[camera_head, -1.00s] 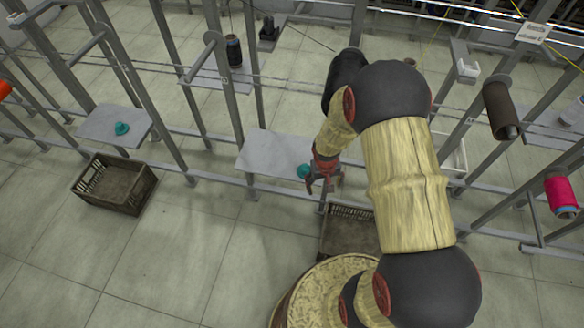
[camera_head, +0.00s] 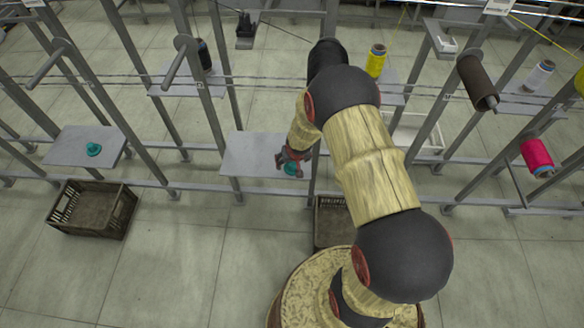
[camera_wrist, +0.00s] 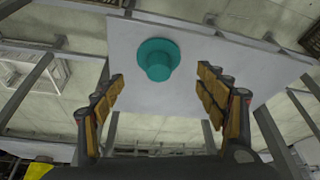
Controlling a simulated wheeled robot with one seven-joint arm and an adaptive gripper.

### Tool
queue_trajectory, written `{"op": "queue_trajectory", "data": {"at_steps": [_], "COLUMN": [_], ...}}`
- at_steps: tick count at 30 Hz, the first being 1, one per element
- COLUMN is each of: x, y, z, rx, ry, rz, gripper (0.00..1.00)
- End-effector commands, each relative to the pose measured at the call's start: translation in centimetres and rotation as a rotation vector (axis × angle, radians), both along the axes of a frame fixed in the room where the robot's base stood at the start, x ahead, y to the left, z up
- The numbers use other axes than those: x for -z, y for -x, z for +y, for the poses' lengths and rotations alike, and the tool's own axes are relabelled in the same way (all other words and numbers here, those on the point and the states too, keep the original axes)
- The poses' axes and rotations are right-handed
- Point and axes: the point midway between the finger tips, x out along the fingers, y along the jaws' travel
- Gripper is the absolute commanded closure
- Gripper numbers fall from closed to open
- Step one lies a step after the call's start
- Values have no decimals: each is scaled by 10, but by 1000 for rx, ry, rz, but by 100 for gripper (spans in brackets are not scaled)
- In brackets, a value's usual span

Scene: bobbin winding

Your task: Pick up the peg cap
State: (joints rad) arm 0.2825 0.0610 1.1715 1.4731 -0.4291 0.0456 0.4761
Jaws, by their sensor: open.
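A teal peg cap (camera_head: 291,168) lies on a light grey shelf plate (camera_head: 245,155) near its right side, partly hidden by my gripper in the head view. In the wrist view the cap (camera_wrist: 157,58) shows a round flange with a narrower knob, on the bare plate (camera_wrist: 200,85). My gripper (camera_head: 290,158) is at the cap in the head view. In the wrist view my gripper (camera_wrist: 160,85) has its two padded fingers spread wide, one to each side, with nothing between them. The cap lies beyond the fingertips, nearer the left finger.
A second teal cap (camera_head: 93,149) lies on another plate (camera_head: 62,150) at left, above a dark crate (camera_head: 92,210). Another crate (camera_head: 331,222) stands below my gripper's plate. Metal frame posts (camera_head: 207,120) stand around the plates. A pink bobbin (camera_head: 537,157) hangs at right.

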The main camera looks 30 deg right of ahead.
Motion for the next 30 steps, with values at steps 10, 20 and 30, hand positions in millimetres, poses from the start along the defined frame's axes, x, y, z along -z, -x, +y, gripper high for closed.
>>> {"op": "queue_trajectory", "data": {"at_steps": [10, 20, 30], "x": [38, 36, 36], "y": [-13, -13, -13], "z": [-6, -6, -6], "rx": [-1, -1, -1], "ry": [0, 0, 0], "rz": [2, 2, 2], "gripper": [27, 37, 56]}}
